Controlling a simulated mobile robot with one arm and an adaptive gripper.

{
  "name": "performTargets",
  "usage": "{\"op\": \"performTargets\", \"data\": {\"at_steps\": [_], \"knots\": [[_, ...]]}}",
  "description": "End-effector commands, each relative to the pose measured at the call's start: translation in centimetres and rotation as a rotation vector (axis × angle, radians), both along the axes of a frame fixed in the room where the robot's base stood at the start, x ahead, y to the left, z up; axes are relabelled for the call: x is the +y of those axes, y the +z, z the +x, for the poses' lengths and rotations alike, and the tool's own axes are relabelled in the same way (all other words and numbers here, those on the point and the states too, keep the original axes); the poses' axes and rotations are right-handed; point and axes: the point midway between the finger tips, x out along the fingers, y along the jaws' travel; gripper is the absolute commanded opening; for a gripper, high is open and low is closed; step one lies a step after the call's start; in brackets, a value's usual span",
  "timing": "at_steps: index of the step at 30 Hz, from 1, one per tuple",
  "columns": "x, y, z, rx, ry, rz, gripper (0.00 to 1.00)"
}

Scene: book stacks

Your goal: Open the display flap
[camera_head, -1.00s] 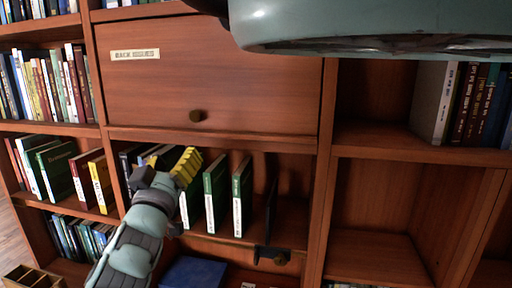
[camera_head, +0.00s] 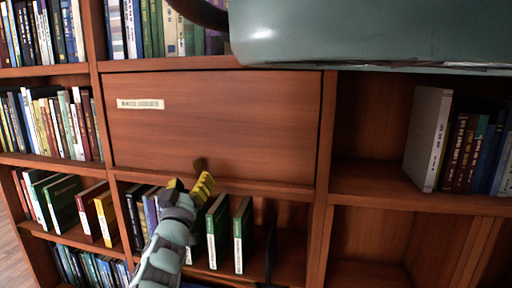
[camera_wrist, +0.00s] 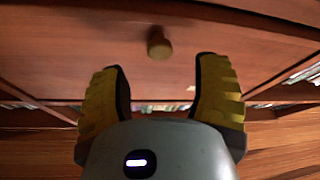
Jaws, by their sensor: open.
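The display flap (camera_head: 215,125) is a closed reddish-brown wooden panel with a pale label strip (camera_head: 140,104) at its upper left. Its small round knob (camera_head: 199,164) is at the lower middle, partly covered by my gripper in the head view. In the wrist view the flap fills the upper part, and the knob (camera_wrist: 159,44) sits between and beyond my two yellow fingers. My gripper (camera_wrist: 160,85) is open and empty, with its fingers spread to either side of the knob. In the head view my gripper (camera_head: 203,183) is just below and in front of the knob.
Below the flap is an open shelf with several upright books, including green ones (camera_head: 242,232). Book-filled shelves (camera_head: 60,125) stand at the left. A mostly bare compartment (camera_head: 372,235) and a shelf with books (camera_head: 470,150) are at the right.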

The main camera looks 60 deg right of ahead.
Motion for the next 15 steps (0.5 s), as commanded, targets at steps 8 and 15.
{"op": "performTargets", "data": {"at_steps": [8, 15], "knots": [[-2.5, 1.6, 1.6, 0.001, 0.002, -0.003, 0.62], [-4.2, 2.1, 2.7, 0.000, 0.006, -0.002, 0.62]]}}
